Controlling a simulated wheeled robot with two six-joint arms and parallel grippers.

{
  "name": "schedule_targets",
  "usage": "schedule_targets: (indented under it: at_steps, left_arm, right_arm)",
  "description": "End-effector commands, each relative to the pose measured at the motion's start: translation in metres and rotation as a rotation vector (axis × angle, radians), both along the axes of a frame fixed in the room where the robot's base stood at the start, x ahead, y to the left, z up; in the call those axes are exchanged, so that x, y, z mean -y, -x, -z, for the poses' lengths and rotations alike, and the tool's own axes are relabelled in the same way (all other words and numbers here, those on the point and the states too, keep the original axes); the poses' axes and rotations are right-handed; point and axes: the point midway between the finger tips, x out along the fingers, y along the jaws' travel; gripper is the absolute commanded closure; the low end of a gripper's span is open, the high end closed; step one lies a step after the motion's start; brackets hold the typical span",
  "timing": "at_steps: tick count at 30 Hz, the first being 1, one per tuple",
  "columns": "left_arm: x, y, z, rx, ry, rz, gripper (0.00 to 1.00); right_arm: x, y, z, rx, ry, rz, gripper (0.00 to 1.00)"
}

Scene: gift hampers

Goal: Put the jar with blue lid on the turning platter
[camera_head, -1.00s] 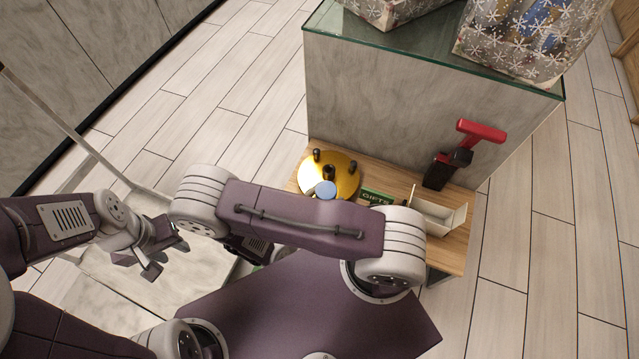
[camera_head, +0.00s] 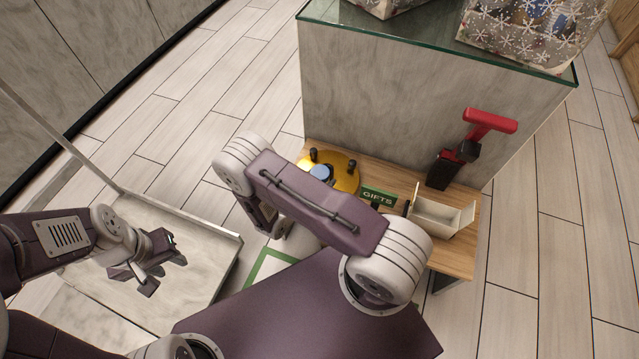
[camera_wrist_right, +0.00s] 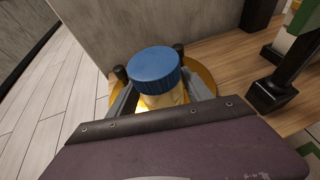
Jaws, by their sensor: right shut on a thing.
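The jar with the blue lid (camera_wrist_right: 154,68) is between the fingers of my right gripper (camera_wrist_right: 158,98), which is shut on it. The jar looks upright, and its lower part is hidden by the gripper in the right wrist view. In the head view its blue lid (camera_head: 320,173) shows over the golden turning platter (camera_head: 345,180). I cannot tell whether its base touches the platter (camera_wrist_right: 208,84). The platter has dark upright pegs. My right arm hides the right gripper in the head view. My left gripper (camera_head: 160,268) is open and empty at the left.
The wooden shelf (camera_head: 455,255) also holds a green GIFTS sign (camera_head: 378,196), an open white box (camera_head: 440,217) and a red-handled black tool (camera_head: 462,150). A grey counter wall (camera_head: 400,105) stands right behind. A pale cart tray (camera_head: 205,290) is below my left gripper.

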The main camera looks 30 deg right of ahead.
Motion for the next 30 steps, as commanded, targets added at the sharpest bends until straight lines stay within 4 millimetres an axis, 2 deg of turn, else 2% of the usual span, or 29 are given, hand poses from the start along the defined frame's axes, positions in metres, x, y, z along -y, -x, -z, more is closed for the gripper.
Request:
schedule_targets:
  at_steps: [1, 11, 12, 14, 22, 25, 30]
  left_arm:
    - [0.000, 0.000, 0.008, 0.000, 0.000, 0.000, 0.64]
    - [0.000, 0.000, 0.007, 0.000, 0.000, 0.000, 0.64]
    - [0.000, 0.000, 0.006, 0.000, 0.000, 0.000, 0.64]
    - [0.000, 0.000, 0.006, 0.000, 0.000, 0.000, 0.64]
    - [0.000, 0.000, 0.006, 0.000, 0.000, 0.000, 0.64]
    - [0.000, 0.000, 0.001, 0.000, 0.000, 0.000, 0.64]
    - [0.000, 0.000, -0.013, 0.000, 0.000, 0.000, 0.64]
  right_arm:
    - [0.000, 0.000, 0.010, 0.002, 0.001, -0.001, 1.00]
    - [0.000, 0.000, 0.011, 0.002, 0.000, 0.001, 1.00]
    - [0.000, 0.000, 0.010, 0.001, 0.000, 0.000, 0.33]
    - [0.000, 0.000, 0.010, 0.001, 0.000, 0.000, 0.20]
    - [0.000, 0.000, 0.009, 0.001, 0.000, 0.000, 0.20]
    - [-0.002, 0.000, 0.003, 0.001, -0.001, -0.001, 0.20]
    - [-0.029, 0.014, -0.011, 0.002, 0.000, -0.007, 0.20]
